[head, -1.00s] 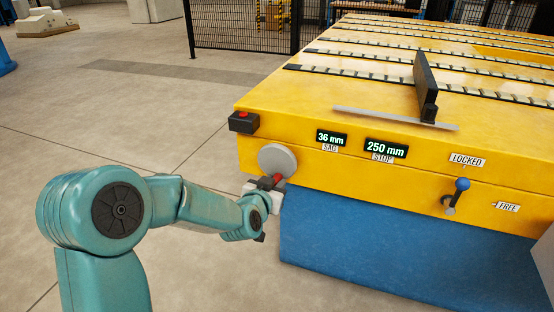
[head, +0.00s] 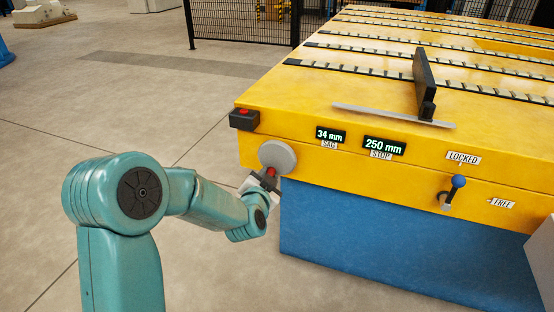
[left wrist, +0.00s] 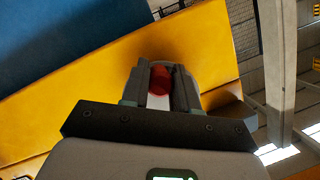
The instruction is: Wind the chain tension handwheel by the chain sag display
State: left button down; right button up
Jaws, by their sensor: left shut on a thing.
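The chain tension handwheel (head: 276,156) is a grey disc on the front face of the yellow machine, with a red crank handle (head: 271,172) at its lower edge. My left gripper (head: 268,179) is shut on the red handle; in the left wrist view the handle (left wrist: 160,80) sits between the two fingers. The sag display (head: 331,135) reads 34 mm, to the right of the wheel. My right gripper is not in view.
A stop display (head: 384,146) reads 250 mm. A blue-knobbed lever (head: 454,190) stands between the LOCKED and FREE labels. The floor left of the machine is clear.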

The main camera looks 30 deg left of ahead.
pick_arm(q)
jog(key=shift+s+a+r+m+y, duration=0.1)
jog(key=shift+a+r+m+y, duration=0.15)
jog(key=shift+m, duration=0.35)
jog(key=shift+a+r+m+y, duration=0.15)
jog(key=shift+a+m+y, duration=0.1)
jog(key=shift+m, duration=0.35)
jog(key=shift+a+m, duration=0.15)
jog(key=shift+m, duration=0.25)
